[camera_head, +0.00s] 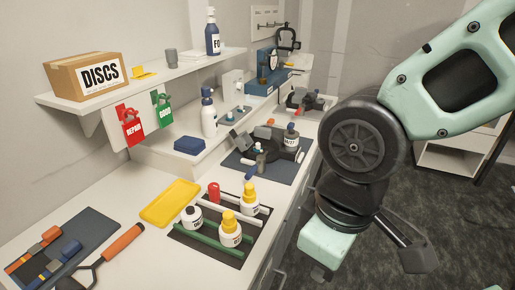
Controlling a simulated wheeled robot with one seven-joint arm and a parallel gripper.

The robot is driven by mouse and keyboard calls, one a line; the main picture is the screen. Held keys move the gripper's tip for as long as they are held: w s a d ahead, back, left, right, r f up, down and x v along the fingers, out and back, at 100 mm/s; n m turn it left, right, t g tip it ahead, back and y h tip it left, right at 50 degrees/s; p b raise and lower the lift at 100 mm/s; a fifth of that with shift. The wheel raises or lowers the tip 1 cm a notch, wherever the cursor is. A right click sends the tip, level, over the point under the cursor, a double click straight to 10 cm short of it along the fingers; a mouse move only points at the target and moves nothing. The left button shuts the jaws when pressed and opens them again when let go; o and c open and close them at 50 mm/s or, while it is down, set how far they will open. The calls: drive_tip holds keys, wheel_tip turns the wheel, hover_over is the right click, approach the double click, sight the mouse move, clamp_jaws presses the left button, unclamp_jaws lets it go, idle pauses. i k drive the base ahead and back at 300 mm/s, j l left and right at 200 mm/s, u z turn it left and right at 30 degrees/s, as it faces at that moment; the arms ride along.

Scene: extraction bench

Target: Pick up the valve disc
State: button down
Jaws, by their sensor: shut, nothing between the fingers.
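I cannot make out a valve disc for certain. A cardboard box (88,76) labelled DISCS stands on the wall shelf at the upper left, and its inside is not visible. Small dark parts (266,133) lie on the dark mat at mid-bench, too small to tell apart. My gripper (320,273) hangs at the lower right, off the bench's front edge, over the floor. It is shut and holds nothing, and its fingers are partly hidden behind its mint housing. It is well apart from the box and the mat.
White bottles with yellow caps (230,229) stand on a dark rack mat near the bench front. A yellow tray (170,203), an orange-handled tool (122,243) and a blue block (189,145) lie nearby. Red and green tags (132,127) hang below the shelf. Bare bench shows left of the yellow tray.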

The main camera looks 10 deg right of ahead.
sight(258, 148)
drive_tip(key=u, duration=0.35)
drive_tip(key=i+l+u, duration=0.4)
drive_tip(key=l+u, duration=0.25)
drive_tip(key=i+l, duration=0.15)
drive_tip(key=l, duration=0.3)
drive_tip(key=i+l+u, duration=0.1)
drive_tip(key=l, duration=0.35)
drive_tip(key=i+l, duration=0.15)
drive_tip(key=l, duration=0.3)
drive_tip(key=i+l+u, duration=0.1)
drive_tip(key=l, duration=0.4)
